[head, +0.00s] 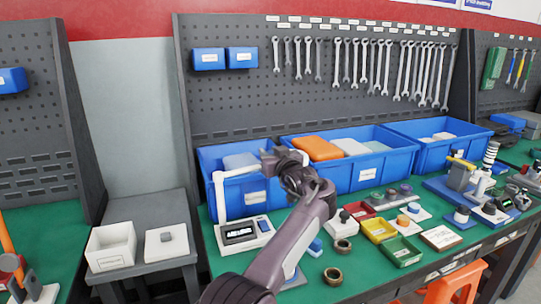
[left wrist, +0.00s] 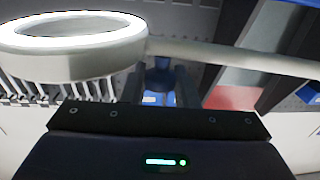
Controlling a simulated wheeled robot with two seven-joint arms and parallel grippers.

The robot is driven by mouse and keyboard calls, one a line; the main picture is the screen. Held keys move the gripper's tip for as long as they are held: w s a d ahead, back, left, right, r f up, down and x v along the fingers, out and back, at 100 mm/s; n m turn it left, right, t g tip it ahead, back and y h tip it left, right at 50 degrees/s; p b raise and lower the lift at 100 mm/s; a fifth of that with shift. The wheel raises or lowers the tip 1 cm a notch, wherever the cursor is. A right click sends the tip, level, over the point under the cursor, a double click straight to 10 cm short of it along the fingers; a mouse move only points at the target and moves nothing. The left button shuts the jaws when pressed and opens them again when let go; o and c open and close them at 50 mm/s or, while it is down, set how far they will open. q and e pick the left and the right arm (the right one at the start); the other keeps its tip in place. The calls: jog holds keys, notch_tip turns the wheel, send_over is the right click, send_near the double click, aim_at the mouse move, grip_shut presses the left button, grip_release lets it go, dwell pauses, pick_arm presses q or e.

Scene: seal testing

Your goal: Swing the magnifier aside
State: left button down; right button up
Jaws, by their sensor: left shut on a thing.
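The white magnifier (head: 219,198) stands on the green bench as an upright post with a side arm reaching right to my gripper. In the left wrist view its ring-shaped head (left wrist: 75,62) is at upper left, and its arm runs off to the right. In the left wrist view the left gripper (left wrist: 160,72) is shut on the magnifier by the neck beside the ring. My right gripper is not in view.
Blue bins (head: 330,180) line the back of the bench. A white device with a display (head: 242,234) sits by the post's foot. Red, yellow (head: 378,231) and green trays, a white tray and brass rings (head: 333,276) lie right of my arm. Wrenches hang behind.

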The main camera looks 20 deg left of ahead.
pick_arm(q)
jog(key=shift+r, duration=0.3)
jog(key=c, duration=1.4)
grip_release()
jog(key=shift+a, duration=0.1)
jog(key=shift+o, duration=1.2)
jog(key=shift+w+f, duration=0.15)
jog(key=shift+f, duration=0.1)
jog(key=shift+s+d+f, duration=0.1)
jog(key=shift+s+d, duration=0.4)
jog(key=v, duration=0.6)
jog(key=shift+s, duration=0.2)
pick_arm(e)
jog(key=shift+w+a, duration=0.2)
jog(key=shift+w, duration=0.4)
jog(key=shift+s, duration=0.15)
